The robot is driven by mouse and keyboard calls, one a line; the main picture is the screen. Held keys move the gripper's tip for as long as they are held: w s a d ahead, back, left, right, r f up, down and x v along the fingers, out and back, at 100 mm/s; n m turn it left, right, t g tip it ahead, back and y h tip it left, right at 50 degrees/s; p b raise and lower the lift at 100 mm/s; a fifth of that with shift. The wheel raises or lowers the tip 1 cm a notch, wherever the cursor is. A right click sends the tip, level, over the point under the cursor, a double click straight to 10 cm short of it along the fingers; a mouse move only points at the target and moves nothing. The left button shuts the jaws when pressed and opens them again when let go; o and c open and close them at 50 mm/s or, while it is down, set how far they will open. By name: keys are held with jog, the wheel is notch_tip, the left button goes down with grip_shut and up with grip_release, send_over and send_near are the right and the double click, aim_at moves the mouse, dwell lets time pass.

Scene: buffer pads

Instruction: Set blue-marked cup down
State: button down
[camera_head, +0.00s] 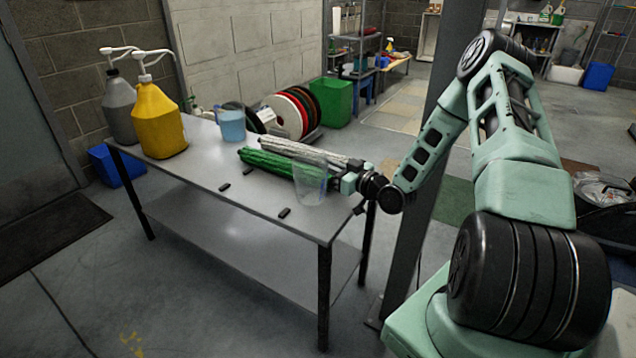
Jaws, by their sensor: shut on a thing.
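A clear, see-through cup (309,186) is in my gripper (334,182) at the right end of the grey table (205,196). My gripper comes from the right and is shut on the cup's right side. The cup looks upright. I cannot make out a blue mark on it, nor tell whether its base touches the tabletop. A second cup-like container (231,126), light blue, stands at the back of the table, well away from my gripper.
A green roll (275,163) and a whitish roll (305,151) lie just behind the cup. Small black blocks (284,212) lie on the tabletop. Yellow (158,122) and grey (118,108) pump bottles stand at the left. Round pads (289,115) stand behind. The front-left tabletop is mostly clear.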

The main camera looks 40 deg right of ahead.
jog(key=shift+f+b, duration=0.3)
jog(key=shift+f, duration=2.15)
jog(key=shift+f, duration=0.1)
jog(key=c, duration=1.5)
grip_release()
